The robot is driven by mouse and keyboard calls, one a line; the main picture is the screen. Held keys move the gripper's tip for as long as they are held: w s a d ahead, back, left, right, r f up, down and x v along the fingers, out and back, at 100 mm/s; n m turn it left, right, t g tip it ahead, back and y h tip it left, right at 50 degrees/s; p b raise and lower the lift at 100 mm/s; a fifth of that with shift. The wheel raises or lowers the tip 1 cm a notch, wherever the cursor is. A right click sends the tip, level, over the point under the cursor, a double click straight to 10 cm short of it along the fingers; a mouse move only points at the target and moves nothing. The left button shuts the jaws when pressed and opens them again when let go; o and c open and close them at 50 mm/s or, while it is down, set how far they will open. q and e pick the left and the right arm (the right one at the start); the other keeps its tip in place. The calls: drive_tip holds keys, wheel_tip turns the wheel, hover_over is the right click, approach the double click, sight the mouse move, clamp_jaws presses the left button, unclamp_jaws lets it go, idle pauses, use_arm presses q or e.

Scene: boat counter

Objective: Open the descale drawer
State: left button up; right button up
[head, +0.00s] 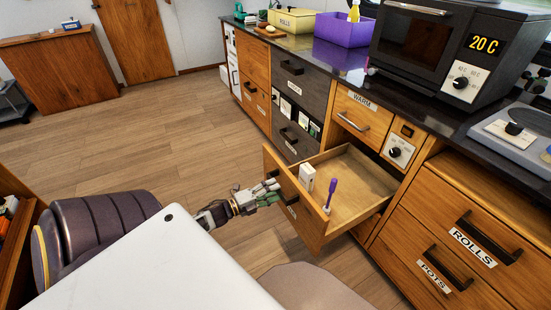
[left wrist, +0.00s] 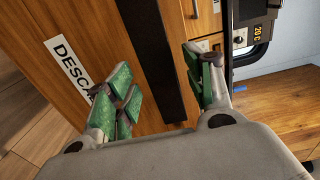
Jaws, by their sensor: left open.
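The descale drawer (head: 358,185) stands pulled out from the wooden cabinet in the head view. Its label (left wrist: 70,65) shows in part in the left wrist view, reading "DESCA". My left gripper (head: 275,190) is at the outside of the drawer front, near its dark handle (head: 292,205). In the left wrist view my left gripper (left wrist: 165,85) is open, with its green-padded fingers on either side of the dark handle bar (left wrist: 153,50). I cannot tell whether the pads touch the bar. My right gripper is not in view.
In the drawer are a white box (head: 307,177) and a purple-handled tool (head: 331,190). The warm drawer (head: 361,118) above is shut. An oven (head: 425,50) and a purple bin (head: 342,30) stand on the counter. The wooden floor (head: 160,135) at left is clear.

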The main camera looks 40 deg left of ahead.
use_arm(q)
drive_tip(key=v, duration=0.9)
drive_tip(key=shift+s+a, duration=0.15)
drive_tip(key=shift+s, duration=0.15)
idle(0.6)
